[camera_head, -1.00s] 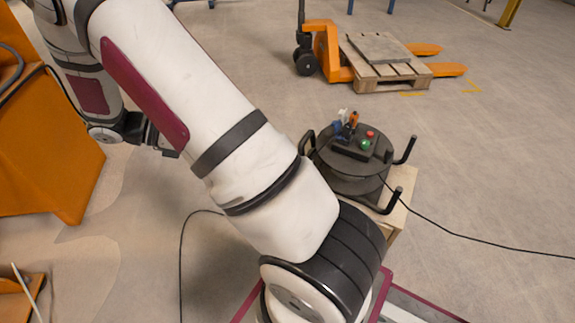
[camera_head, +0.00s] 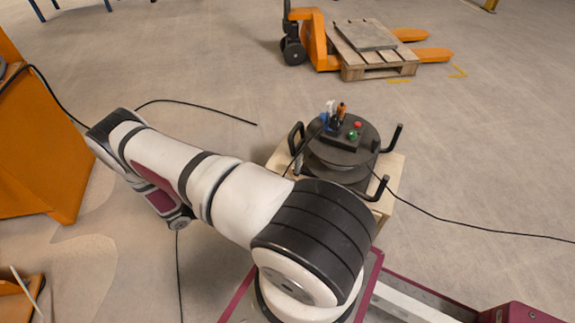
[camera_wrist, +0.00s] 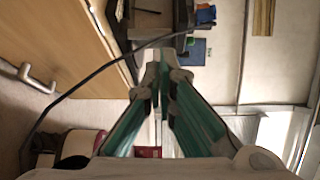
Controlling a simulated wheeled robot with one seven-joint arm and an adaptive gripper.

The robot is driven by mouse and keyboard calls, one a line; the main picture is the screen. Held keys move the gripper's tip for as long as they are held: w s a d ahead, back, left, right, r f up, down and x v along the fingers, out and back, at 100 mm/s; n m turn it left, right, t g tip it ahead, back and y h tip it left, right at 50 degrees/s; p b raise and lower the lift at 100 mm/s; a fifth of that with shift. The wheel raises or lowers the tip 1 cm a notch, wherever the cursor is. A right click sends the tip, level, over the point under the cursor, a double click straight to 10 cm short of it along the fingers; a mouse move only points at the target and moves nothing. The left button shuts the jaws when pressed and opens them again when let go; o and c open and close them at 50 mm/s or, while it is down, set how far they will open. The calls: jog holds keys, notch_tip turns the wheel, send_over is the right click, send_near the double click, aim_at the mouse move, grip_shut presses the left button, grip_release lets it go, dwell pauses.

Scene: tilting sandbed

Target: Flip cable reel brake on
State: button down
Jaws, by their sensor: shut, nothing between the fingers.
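The black cable reel (camera_head: 340,165) stands on a pale wooden base in the head view, just beyond my arm. A small black box on its top carries a red button (camera_head: 358,125) and a green button (camera_head: 352,134). Beside them stand upright orange (camera_head: 341,110), blue and white parts; I cannot tell which is the brake or how it is set. My gripper (camera_wrist: 160,72) shows in the wrist view, its fingers together and empty. It is hidden in the head view. The reel is not recognisable in the wrist view.
Black curved bars (camera_head: 392,140) stick up around the reel. A black cable (camera_head: 470,224) runs right across the floor. An orange pallet truck (camera_head: 318,40) with a wooden pallet stands behind. Orange panels (camera_head: 35,150) stand left. The wrist view shows a door handle (camera_wrist: 38,80).

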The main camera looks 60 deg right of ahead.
aim_at(297, 165)
jog(key=b+x, duration=0.3)
jog(key=x, duration=1.1)
